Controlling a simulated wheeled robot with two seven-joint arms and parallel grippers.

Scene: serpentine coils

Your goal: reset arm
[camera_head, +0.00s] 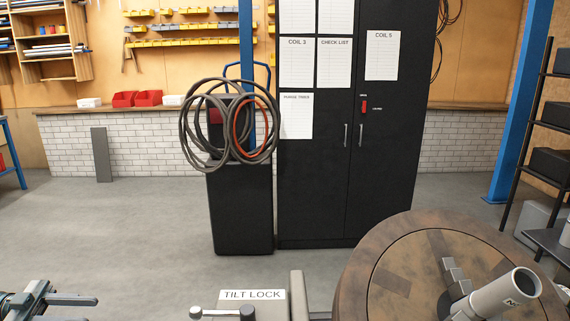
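My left gripper (66,309) is at the bottom left corner, cut off by the frame edge. Its two grey fingers point right and are apart, with nothing seen between them. It is over the floor, clear of other things. My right gripper cannot be made out in this view.
A TILT LOCK sign (252,295) and lever (222,313) are at bottom centre. Coiled hoses (187,133) hang on a black stand (241,212) beside a black cabinet (310,190). Floor at left is clear.

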